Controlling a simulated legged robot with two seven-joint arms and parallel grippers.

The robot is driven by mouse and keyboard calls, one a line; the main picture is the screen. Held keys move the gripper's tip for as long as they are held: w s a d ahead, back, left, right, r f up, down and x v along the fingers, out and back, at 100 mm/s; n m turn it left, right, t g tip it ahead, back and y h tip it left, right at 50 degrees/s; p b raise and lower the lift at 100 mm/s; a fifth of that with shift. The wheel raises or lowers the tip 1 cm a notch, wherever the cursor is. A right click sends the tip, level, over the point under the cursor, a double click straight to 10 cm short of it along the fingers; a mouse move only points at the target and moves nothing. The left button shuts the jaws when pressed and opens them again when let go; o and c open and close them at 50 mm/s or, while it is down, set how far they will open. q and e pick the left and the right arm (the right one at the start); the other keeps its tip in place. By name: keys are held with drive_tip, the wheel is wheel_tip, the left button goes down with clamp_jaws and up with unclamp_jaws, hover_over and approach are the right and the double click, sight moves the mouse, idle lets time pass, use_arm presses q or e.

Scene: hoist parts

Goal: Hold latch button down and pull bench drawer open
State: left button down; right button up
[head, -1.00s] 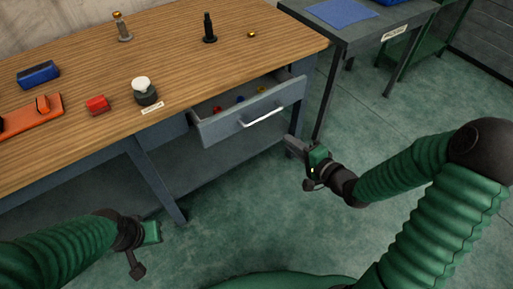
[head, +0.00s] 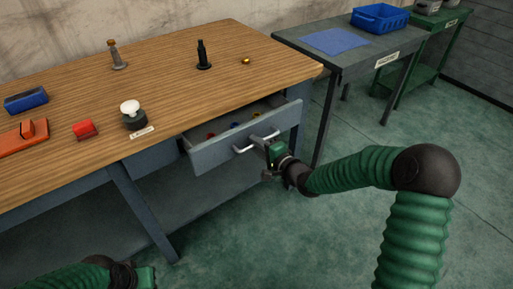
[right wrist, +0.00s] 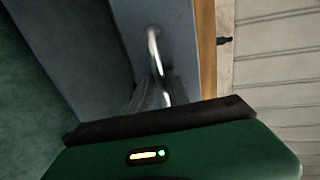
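The bench drawer (head: 215,157) stands partly open under the wooden bench, with small coloured pieces inside. Its silver handle (head: 243,149) is on the front and also shows in the right wrist view (right wrist: 153,45). My right gripper (head: 268,143) is at the right end of the handle. In the right wrist view the handle runs between its dark fingers (right wrist: 156,95); whether they grip it is unclear. The latch button (head: 130,107), white-topped on a dark base, stands on the bench's front edge above a small label. My left gripper (head: 146,278) is cut off at the bottom edge, far below the button.
A grey table (head: 385,48) with a blue bin (head: 380,18) stands right. The floor in front is clear.

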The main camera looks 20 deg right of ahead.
drive_tip(key=shift+c, duration=0.3)
clamp_jaws()
drive_tip(key=shift+f, duration=0.1)
idle(1.1)
